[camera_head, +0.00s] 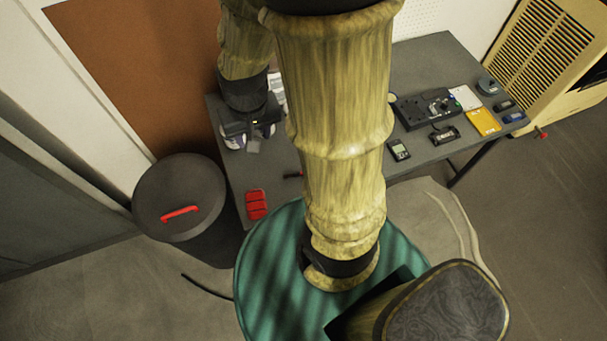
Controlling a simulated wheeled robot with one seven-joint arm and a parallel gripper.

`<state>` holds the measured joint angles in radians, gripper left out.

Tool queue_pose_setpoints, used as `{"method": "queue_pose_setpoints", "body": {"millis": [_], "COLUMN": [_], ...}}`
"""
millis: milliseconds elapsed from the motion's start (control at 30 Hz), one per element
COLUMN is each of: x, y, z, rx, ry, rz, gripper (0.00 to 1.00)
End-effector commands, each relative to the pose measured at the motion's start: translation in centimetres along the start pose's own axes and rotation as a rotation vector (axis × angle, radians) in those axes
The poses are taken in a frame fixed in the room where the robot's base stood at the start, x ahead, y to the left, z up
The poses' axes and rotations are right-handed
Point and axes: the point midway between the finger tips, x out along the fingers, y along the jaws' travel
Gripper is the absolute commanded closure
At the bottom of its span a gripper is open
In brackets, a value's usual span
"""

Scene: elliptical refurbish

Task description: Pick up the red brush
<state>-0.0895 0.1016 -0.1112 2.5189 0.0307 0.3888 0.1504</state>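I cannot tell for certain which red thing is the brush. A small, thin red and dark piece (293,175) lies on the grey table, partly hidden behind my arm. A longer red bar (180,214) lies on the lid of the dark round bin, and may be the bin's handle. My gripper (253,146) points down over the table's back left part, behind and left of the thin red piece and apart from it. Its fingers are small and dark, and I cannot tell whether they are open.
A red block-like item (256,205) lies at the table's (430,65) left front corner. The dark bin (150,190) stands left of the table. A meter (398,150), black device (422,108) and yellow item (483,121) lie to the right. Pale containers (233,142) sit by my gripper.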

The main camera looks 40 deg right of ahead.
Motion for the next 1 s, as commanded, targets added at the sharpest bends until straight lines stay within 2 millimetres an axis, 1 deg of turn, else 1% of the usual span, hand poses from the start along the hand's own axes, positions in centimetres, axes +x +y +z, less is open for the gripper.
{"method": "queue_pose_setpoints", "body": {"millis": [33,200,267,300,367,400,500,600,700,767,867,1000], "x": [3.1,10.4,12.8,14.3,16.5,17.9,21.0,23.6,25.7,26.6,27.5,27.6], "y": [0.1,1.4,2.0,2.4,3.0,3.5,4.5,5.6,6.3,6.6,6.7,6.4], "z": [0.2,0.6,0.7,0.7,0.8,0.8,0.6,0.0,-0.8,-1.5,-2.7,-3.9], "rx": [0.069,0.389,0.503,0.575,0.685,0.755,0.927,1.091,1.243,1.329,1.449,1.552], "ry": [-0.043,-0.163,-0.187,-0.196,-0.199,-0.194,-0.152,-0.066,0.059,0.152,0.31,0.462], "rz": [0.017,0.135,0.195,0.239,0.308,0.357,0.48,0.597,0.697,0.743,0.789,0.802], "gripper": [0.58,0.58,0.58,0.58,0.58,0.58,0.58,0.58,0.58,0.58,0.58,0.58]}}
